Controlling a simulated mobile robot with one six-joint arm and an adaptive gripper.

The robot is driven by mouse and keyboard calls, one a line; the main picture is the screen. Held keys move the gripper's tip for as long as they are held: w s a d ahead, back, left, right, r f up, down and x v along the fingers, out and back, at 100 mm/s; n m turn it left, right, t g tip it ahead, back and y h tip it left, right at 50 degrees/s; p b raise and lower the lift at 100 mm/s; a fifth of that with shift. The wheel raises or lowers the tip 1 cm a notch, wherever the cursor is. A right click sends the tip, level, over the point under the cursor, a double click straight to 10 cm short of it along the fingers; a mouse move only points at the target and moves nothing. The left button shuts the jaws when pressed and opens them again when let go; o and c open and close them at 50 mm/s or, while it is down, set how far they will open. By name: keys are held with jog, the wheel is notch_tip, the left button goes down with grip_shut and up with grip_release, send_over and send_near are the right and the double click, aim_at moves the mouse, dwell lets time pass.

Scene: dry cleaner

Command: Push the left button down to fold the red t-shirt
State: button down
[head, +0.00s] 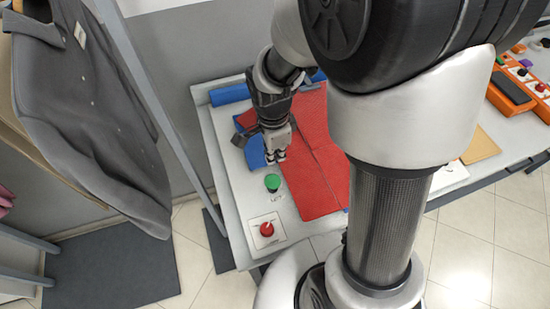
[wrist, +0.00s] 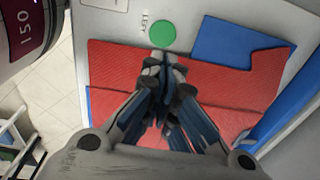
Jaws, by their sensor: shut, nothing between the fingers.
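The green button (head: 272,182), labelled LEFT, stands on the white table's near left part. It also shows in the wrist view (wrist: 162,34), just beyond my fingertips. The red t-shirt (head: 318,185) lies flat on the blue folding board (head: 254,152), partly hidden by my arm. The shirt (wrist: 112,65) and a bare blue panel (wrist: 240,40) show in the wrist view. My gripper (head: 277,158) is shut and empty, pointing down beside the shirt's left edge, a little behind the green button. Whether the fingertips touch anything is unclear.
A red knob (head: 267,229) on a white plate sits in front of the green button. A grey garment (head: 85,110) hangs on a rack at left. An orange control box (head: 520,85) stands at far right. My arm hides much of the table's middle.

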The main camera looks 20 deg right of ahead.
aim_at(277, 182)
jog(key=f+b, duration=0.1)
jog(key=f, duration=0.3)
jog(key=f+b, duration=0.1)
jog(key=f, duration=0.3)
jog(key=f+b, duration=0.1)
jog(key=f, duration=0.3)
jog(key=shift+w+d+f, duration=0.15)
jog(key=shift+w+d, duration=0.1)
jog(key=shift+w, duration=0.05)
jog(key=shift+f, duration=0.1)
notch_tip(277, 182, down, 5)
jog(key=b, duration=0.4)
jog(key=shift+r, duration=0.2)
jog(key=shift+s+r, duration=0.1)
jog(key=shift+s, duration=0.15)
